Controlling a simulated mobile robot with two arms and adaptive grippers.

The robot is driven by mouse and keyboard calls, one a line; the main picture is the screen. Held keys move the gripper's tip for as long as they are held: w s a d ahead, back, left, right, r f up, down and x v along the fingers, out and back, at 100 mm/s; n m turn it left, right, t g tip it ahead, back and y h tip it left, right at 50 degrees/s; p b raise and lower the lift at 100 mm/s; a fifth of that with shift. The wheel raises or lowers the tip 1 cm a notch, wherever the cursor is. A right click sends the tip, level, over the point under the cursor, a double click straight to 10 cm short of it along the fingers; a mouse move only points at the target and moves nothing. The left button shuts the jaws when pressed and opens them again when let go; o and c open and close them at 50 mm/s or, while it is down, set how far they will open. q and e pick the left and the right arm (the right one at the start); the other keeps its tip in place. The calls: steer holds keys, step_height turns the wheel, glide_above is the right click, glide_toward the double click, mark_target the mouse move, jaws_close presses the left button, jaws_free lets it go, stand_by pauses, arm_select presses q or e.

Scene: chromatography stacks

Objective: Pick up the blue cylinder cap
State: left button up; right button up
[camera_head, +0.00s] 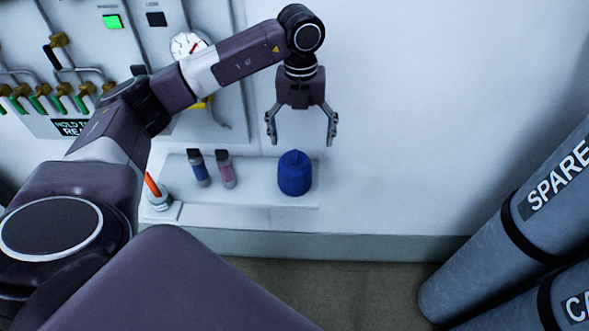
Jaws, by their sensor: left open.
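The blue cylinder cap (295,175) is a rounded, dark blue dome-shaped piece. It stands upright near the right end of a white wall shelf (262,199). My left gripper (301,138) is open and points down, with its fingers spread and nothing between them. In the picture it is just above the cap, and the fingertips look apart from it. How far the gripper is from the cap in depth is hard to tell. My right gripper is not in view.
A blue-labelled bottle (200,170) and a pink one (226,171) stand left of the cap. A holder with an orange item (153,186) is farther left. Large grey cylinders (510,225) lean at the right. A valve panel (70,60) is at upper left.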

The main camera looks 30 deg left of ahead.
mark_target(295, 155)
arm_select(q)
steer(key=shift+a+f, duration=0.1)
steer(key=shift+a, duration=0.4)
steer(key=f, duration=0.2)
steer(key=f+p, duration=0.1)
steer(key=f, duration=0.1)
steer(key=a+f+p, duration=0.1)
steer(key=f, duration=0.1)
steer(key=shift+f, duration=0.65)
steer(key=shift+s+d, duration=0.1)
steer(key=shift+s, duration=0.05)
steer(key=c, duration=1.8)
